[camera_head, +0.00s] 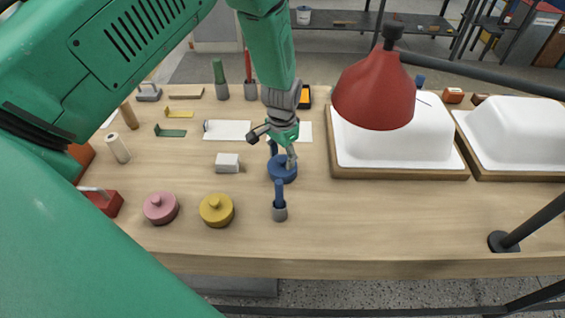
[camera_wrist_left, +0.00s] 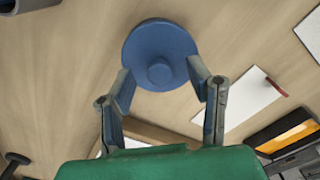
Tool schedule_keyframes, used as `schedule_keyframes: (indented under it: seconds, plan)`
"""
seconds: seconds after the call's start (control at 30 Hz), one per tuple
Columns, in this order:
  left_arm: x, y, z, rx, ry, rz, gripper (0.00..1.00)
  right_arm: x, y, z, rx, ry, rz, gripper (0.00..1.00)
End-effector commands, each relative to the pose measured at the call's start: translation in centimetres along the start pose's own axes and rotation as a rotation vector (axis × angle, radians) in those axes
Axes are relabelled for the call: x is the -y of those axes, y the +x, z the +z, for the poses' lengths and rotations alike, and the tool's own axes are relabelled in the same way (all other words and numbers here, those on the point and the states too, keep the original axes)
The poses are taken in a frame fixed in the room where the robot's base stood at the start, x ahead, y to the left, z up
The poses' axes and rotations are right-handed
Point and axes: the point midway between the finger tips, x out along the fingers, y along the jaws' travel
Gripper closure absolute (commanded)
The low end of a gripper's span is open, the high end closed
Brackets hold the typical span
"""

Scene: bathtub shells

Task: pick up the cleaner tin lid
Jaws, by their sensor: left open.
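A round blue tin lid with a small knob (camera_head: 283,174) lies on the wooden table below my left gripper (camera_head: 281,158). In the left wrist view the blue lid (camera_wrist_left: 160,50) shows from above, its knob between the two fingertips of my left gripper (camera_wrist_left: 160,88). The fingers are spread on either side of the knob and look apart from it. A pink lidded tin (camera_head: 161,208) and a yellow lidded tin (camera_head: 216,210) stand at the front left. Which one the task calls the cleaner tin I cannot tell. My right gripper is not in view.
A blue-handled brush in a grey cup (camera_head: 280,202) stands just in front of the blue lid. A white block (camera_head: 228,163) lies to its left. White tub shells on wooden frames (camera_head: 402,173) and a red lamp (camera_head: 374,92) are at right.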

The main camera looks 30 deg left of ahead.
Motion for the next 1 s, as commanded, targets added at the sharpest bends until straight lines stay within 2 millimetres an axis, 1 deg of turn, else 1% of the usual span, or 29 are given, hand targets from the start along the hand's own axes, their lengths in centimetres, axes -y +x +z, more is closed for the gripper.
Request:
schedule_keyframes:
  seconds: [0.03,0.13,0.37,0.47,0.5,0.83,0.93,1.0]
  plan:
    - [0.0,0.7,0.0,0.001,0.000,0.000,0.54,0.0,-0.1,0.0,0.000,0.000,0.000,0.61]
    - [0.0,1.4,0.0,0.000,0.000,0.000,0.54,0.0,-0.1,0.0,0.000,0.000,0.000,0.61]
    - [0.0,1.6,0.0,-0.001,0.000,0.000,0.54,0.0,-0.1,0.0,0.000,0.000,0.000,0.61]
    - [0.0,1.6,0.0,-0.001,0.000,0.000,0.85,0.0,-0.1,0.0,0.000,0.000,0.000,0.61]
    - [0.0,1.6,0.0,0.000,0.000,0.000,1.00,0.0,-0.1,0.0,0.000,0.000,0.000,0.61]
    - [0.0,1.5,0.0,-0.001,0.000,0.000,1.00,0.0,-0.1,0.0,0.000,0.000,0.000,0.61]
    - [0.1,0.8,-0.1,-0.003,0.000,-0.001,1.00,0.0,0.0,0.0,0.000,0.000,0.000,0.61]
    - [0.1,-0.2,-0.1,-0.004,0.000,-0.001,1.00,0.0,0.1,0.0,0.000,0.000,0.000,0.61]
